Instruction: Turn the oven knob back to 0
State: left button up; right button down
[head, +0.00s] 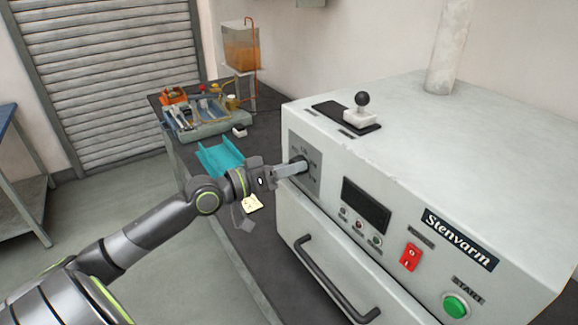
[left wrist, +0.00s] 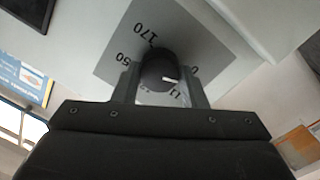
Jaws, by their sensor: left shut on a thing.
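The oven (head: 420,170) is a large pale box labelled Stenvarm. Its black knob (head: 299,164) sits on a grey dial plate (head: 313,181) at the left of the front panel. In the left wrist view the knob (left wrist: 158,72) stands between the two fingers of my left gripper (left wrist: 160,90). A white mark on the knob points to the right, and the plate shows 170, 50 and 0 around it. My left gripper (head: 290,169) is shut on the knob in the head view. My right gripper is in neither view.
A dark display (head: 366,205), red switch (head: 410,257) and green button (head: 455,305) are on the panel. A door handle (head: 335,280) juts out below. A teal tray (head: 222,158) and a tool tray (head: 205,125) lie on the dark bench behind the arm.

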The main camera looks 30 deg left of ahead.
pick_arm(q)
jog(key=shift+f+n, duration=0.1)
jog(key=shift+n, duration=0.8)
jog(key=o, duration=1)
jog(key=shift+c, duration=0.2)
jog(key=p+v, duration=0.3)
jog(key=v, duration=1.4)
jog(key=shift+s+f, duration=0.15)
jog(key=shift+s, duration=0.05)
